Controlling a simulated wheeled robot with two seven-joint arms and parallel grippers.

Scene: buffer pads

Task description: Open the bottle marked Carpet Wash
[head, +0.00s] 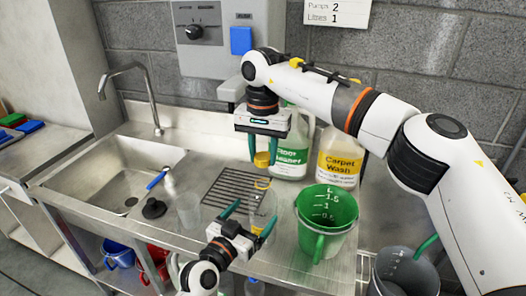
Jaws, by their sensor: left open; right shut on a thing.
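The Carpet Wash bottle (339,158), white with a yellow label, stands upright at the back of the steel counter. My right arm passes in front of its top, so its neck and any cap are hidden. My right gripper (262,161) points down left of the bottles, shut on a yellow cap (262,160) held above the counter. My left gripper (251,216) is open and empty at the front of the counter. Its fingers are close to a clear container (260,207) with yellow markings; I cannot tell whether they touch it.
A white bottle with a green label (290,156) stands left of Carpet Wash. A green measuring jug (325,222) stands front right. A black drain grate (227,190), a clear cup (188,211), a black plug (154,208) and a sink (110,178) lie left.

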